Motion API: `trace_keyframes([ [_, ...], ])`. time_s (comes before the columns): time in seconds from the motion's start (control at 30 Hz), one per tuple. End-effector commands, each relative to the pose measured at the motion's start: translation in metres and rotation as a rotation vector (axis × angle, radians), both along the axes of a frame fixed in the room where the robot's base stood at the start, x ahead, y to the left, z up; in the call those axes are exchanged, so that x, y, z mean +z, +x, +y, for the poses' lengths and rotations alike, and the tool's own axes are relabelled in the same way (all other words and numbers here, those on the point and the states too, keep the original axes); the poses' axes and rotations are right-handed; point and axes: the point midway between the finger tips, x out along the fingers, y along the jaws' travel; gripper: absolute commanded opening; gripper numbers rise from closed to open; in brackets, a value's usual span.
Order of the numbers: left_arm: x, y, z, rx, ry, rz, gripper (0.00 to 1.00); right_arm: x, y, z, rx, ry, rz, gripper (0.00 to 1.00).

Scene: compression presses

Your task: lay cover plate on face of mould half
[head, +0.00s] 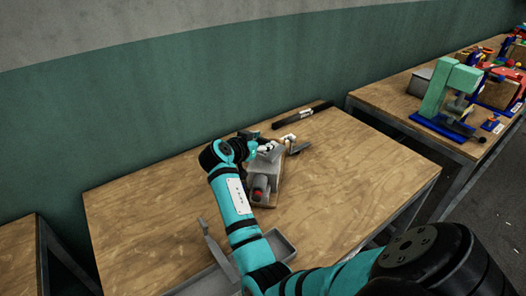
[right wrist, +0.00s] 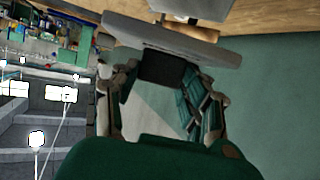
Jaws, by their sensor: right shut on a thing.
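In the right wrist view, my right gripper (right wrist: 165,78) is shut on a dark block (right wrist: 162,67). A wide grey plate (right wrist: 175,38) lies across just beyond the fingertips, apparently joined to that block, and looks like the cover plate. The mould half cannot be told apart for sure; the grey device (head: 266,166) is partly hidden by my gripper. I cannot tell whether plate and device touch. My left gripper is not in view.
A black bar (head: 303,116) lies at the table's back edge. A grey tray (head: 282,246) sits at the front, partly behind my arm. The table's left and right sides are clear. A green press (head: 446,92) stands on another table at the right.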

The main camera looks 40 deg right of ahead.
Motion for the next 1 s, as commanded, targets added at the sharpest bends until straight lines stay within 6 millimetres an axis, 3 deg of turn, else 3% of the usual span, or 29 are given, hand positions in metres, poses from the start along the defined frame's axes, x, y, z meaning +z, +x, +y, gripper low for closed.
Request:
trace_keyframes([
  [0.33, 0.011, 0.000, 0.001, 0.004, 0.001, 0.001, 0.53, -0.038, 0.000, 0.000, 0.001, -0.002, -0.001, 0.00],
  [0.8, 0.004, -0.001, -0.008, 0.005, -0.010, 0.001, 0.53, -0.048, 0.000, 0.000, 0.001, -0.002, -0.004, 0.00],
  [0.83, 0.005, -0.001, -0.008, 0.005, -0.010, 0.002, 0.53, -0.047, 0.000, 0.000, 0.000, 0.000, -0.002, 0.49],
  [1.0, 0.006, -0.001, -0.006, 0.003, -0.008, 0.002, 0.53, -0.047, 0.000, 0.000, 0.001, 0.000, -0.001, 0.68],
])
